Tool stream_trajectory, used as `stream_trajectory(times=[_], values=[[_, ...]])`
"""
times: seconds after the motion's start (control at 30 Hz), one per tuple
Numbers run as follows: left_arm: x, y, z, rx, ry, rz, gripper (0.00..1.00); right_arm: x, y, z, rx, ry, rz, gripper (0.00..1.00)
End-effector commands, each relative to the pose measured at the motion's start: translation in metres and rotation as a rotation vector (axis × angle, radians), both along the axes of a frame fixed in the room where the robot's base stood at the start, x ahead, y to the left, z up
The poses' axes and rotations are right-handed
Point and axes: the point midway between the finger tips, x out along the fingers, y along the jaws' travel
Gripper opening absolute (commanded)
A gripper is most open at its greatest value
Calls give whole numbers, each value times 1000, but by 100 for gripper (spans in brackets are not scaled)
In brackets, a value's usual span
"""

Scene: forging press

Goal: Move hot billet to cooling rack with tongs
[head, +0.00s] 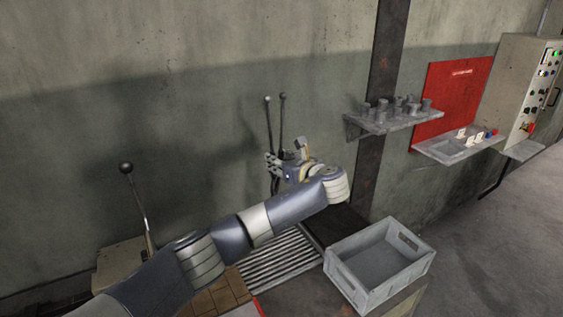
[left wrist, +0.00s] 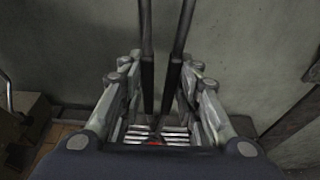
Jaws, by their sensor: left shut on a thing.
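The tongs (head: 269,125) stand upright near the wall, with two long dark handles rising above my left gripper (head: 277,166). In the left wrist view the tongs' handles (left wrist: 147,75) run between the two fingers of my left gripper (left wrist: 164,80), which is shut on them. The cooling rack (head: 278,258), a grate of pale metal bars, lies below the arm; its bars (left wrist: 175,134) also show beneath the tongs. A small reddish-orange patch, likely the hot billet (left wrist: 155,142), shows low between the handles. Whether it touches the bars or the tongs' jaws I cannot tell. My right gripper is out of view.
A grey crate (head: 352,279) stands right of the rack. A lever (head: 140,200) with a ball knob rises at left beside brickwork (head: 215,297). A wall shelf (head: 385,126) with several metal pieces, a red panel (head: 447,85) and a control cabinet (head: 525,85) are at right.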

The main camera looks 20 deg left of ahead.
Motion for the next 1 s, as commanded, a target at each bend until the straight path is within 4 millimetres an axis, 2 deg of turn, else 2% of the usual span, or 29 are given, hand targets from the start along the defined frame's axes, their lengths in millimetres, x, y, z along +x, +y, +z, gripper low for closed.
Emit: stream_trajectory(times=[0.07, 1.0], values=[[1, 0, 1, 2, -6, -1, 0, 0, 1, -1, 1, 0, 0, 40], [1, -1, -53, 2, -6, -1, 0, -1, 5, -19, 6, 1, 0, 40]])
